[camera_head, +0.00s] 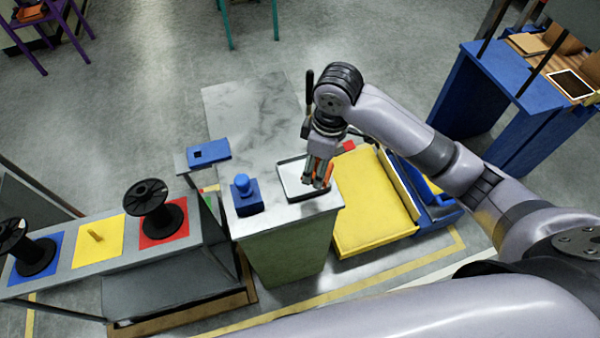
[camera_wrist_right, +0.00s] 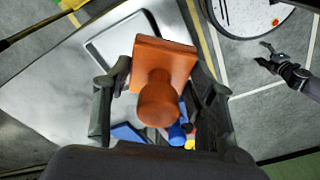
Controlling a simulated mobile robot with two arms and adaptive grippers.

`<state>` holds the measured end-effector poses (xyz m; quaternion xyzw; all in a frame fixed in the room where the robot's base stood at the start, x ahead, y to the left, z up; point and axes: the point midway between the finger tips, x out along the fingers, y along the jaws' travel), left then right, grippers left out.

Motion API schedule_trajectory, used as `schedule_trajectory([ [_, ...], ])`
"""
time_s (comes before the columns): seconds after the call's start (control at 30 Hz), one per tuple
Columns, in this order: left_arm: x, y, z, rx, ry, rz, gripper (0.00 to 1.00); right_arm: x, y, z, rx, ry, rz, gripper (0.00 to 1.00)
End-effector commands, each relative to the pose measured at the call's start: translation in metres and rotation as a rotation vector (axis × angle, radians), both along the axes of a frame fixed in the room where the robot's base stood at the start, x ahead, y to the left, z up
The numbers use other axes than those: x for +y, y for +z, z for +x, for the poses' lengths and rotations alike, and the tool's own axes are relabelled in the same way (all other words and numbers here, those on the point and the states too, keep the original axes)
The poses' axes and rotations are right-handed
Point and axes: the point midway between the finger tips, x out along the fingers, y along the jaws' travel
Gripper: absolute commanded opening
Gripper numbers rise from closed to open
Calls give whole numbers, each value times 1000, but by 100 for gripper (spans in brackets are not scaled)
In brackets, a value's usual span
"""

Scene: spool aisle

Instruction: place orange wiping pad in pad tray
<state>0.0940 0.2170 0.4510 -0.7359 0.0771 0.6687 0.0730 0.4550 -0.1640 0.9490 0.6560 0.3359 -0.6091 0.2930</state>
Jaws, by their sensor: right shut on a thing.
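The orange wiping pad (camera_wrist_right: 164,62) has a square base and a round knob. My right gripper (camera_head: 321,178) is shut on it, with a finger on each side of the knob in the wrist view (camera_wrist_right: 158,98). In the head view only a little orange (camera_head: 328,174) shows between the fingers. The pad tray (camera_head: 292,195), pale with a dark rim, lies on the grey counter under the gripper. The tray also shows behind the pad in the wrist view (camera_wrist_right: 97,44). The gap between pad and tray is hard to judge. My left gripper (camera_wrist_right: 263,54) shows in the wrist view, fingers apart and empty.
A blue knobbed block (camera_head: 246,197) stands left of the tray on the counter (camera_head: 250,115). A yellow bin lid (camera_head: 372,205) is to the right. A bench with black spools (camera_head: 160,210) is at left. The counter's far part is clear.

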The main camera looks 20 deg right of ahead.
Motion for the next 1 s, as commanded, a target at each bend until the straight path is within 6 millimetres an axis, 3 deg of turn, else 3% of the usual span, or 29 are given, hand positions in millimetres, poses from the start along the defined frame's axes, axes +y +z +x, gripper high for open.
schedule_trajectory([
  [0.03, 1, -2, 3, -4, -1, 1, 60, 2, 15, 18, -9, 112, 1, 25],
  [0.2, 16, -5, 2, -3, -4, 19, 60, 8, 58, 51, -18, 443, 17, 25],
  [0.33, 26, -7, -5, 8, -2, 32, 60, 9, 80, 65, -26, 597, 27, 25],
  [0.47, 28, -7, -11, 17, -2, 35, 60, 10, 88, 70, -29, 669, 34, 25],
  [0.57, 25, -5, -10, 16, -1, 31, 60, 10, 75, 70, -26, 684, 36, 25],
  [0.8, 9, 5, -7, 11, 0, 11, 60, 10, 13, 68, -25, 681, 36, 25],
  [1.0, 9, 11, -6, 9, -2, 11, 60, 11, -37, 68, -27, 681, 36, 25],
])
